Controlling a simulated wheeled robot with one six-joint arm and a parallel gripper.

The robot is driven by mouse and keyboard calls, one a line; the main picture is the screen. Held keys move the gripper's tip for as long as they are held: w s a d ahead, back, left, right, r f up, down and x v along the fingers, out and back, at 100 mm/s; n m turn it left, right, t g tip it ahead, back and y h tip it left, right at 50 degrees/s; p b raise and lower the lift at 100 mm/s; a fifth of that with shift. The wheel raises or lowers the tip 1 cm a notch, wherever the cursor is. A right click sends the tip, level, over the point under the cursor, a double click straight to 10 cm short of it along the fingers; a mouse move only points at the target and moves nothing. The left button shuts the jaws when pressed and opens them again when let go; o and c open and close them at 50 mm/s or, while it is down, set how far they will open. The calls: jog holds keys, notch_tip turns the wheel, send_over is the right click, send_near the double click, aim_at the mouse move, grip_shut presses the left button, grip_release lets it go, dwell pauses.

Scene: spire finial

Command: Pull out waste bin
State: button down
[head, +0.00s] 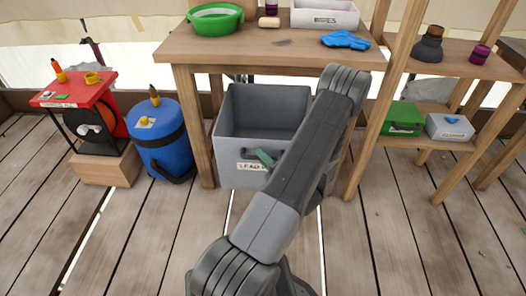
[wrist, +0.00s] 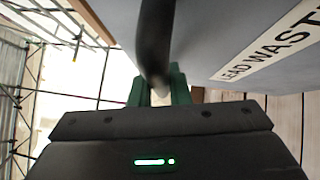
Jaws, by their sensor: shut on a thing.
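The waste bin (head: 232,165) is a grey open-topped box under the wooden table, with a label reading "LEAD" in the head view. In the wrist view the bin (wrist: 220,40) fills the upper middle and right, and its label (wrist: 270,45) reads "LEAD WAST". A dark handle (wrist: 155,40) stands out from its front. My gripper (head: 264,157) is at the bin's front, and its green fingers (wrist: 160,88) are shut on the handle in the wrist view. My arm hides the bin's right front in the head view.
The wooden table (head: 235,50) stands over the bin, with its legs on either side. A blue drum (head: 160,140) and a red machine (head: 88,105) stand to the left. A shelf unit (head: 455,65) stands to the right. The plank floor (head: 110,240) in front is clear.

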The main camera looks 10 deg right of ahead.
jog(key=shift+s+a, duration=0.25)
jog(key=shift+s, duration=0.7)
jog(key=shift+s+a, duration=0.25)
jog(key=shift+s, duration=0.65)
jog(key=c, duration=1.4)
grip_release()
jog(key=shift+o, duration=0.2)
jog(key=p+v, duration=0.1)
jog(key=v, duration=1.3)
jog(key=shift+p, duration=0.3)
jog(key=shift+w+a, duration=0.1)
jog(key=b+x, duration=0.1)
jog(key=x, duration=1.2)
jog(key=shift+w+a, duration=0.15)
jog(key=shift+w, duration=0.25)
jog(key=shift+r, duration=0.1)
